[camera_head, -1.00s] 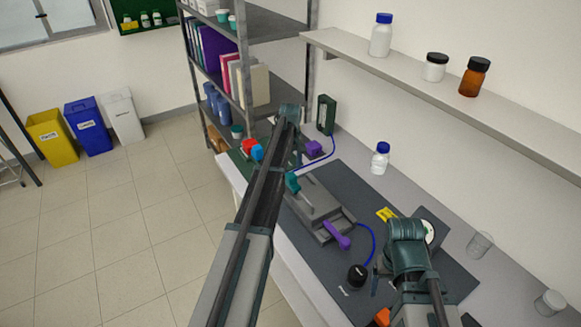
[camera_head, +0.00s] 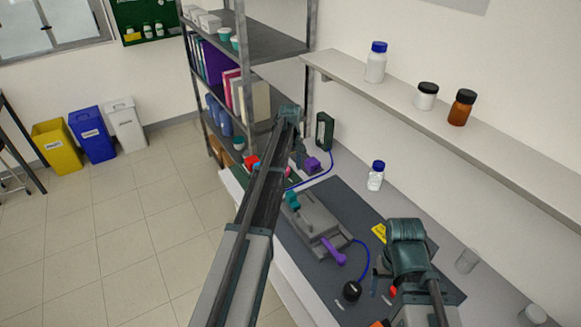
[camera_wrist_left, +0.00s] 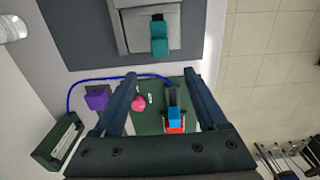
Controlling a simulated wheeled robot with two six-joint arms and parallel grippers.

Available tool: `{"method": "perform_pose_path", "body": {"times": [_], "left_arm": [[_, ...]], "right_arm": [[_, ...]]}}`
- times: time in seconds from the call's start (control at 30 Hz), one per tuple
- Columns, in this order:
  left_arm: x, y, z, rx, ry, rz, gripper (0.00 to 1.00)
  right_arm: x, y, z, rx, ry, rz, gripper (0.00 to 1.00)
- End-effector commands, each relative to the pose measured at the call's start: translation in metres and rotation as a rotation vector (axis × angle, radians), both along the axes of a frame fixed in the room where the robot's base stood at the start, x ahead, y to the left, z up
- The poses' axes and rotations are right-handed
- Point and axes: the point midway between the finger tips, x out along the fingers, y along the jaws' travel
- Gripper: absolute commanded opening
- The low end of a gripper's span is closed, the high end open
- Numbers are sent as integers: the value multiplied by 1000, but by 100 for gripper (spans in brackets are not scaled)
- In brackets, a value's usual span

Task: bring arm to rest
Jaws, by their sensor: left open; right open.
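My left arm reaches in from the bottom of the head view. Its gripper (camera_head: 298,158) hangs at the far end of the bench, mostly hidden behind the wrist. In the left wrist view the left gripper (camera_wrist_left: 160,82) is open, its two fingers wide apart with nothing held between them. Beyond the fingers lie a pink piece (camera_wrist_left: 138,103) and a blue-and-red piece (camera_wrist_left: 174,114) on a green mat (camera_wrist_left: 150,124). My right gripper (camera_head: 381,268) points down over the near part of the dark mat (camera_head: 345,205), partly hidden by its own wrist; no held object shows.
A grey rig (camera_head: 312,227) with a purple handle (camera_head: 333,251) stands between the arms. A blue tube runs to a black knob (camera_head: 352,291). A dark green box (camera_head: 325,131) and a white bottle (camera_head: 376,176) stand behind. A wall shelf (camera_head: 430,110) overhangs the right.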

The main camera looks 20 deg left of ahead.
Motion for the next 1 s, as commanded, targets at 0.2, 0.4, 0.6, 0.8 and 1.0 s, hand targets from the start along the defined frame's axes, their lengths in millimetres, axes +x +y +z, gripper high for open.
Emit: {"method": "perform_pose_path", "body": {"times": [0.2, 0.4, 0.6, 0.8, 1.0], "left_arm": [[-1, -1, 0, 0, 0, -2, 75], [-53, -47, 0, 3, -11, -163, 75], [-155, -125, 0, 14, -35, -527, 75], [-233, -169, 0, 25, -53, -811, 75], [-276, -201, -21, 35, -53, -1016, 75]], "right_arm": [[0, 0, 0, 0, 0, 0, 84], [0, 0, 0, 0, 0, 0, 84], [0, 0, 0, 0, 0, 0, 84], [0, 0, 0, 0, 0, 0, 84], [0, 0, -22, 0, 0, 1, 84]]}}
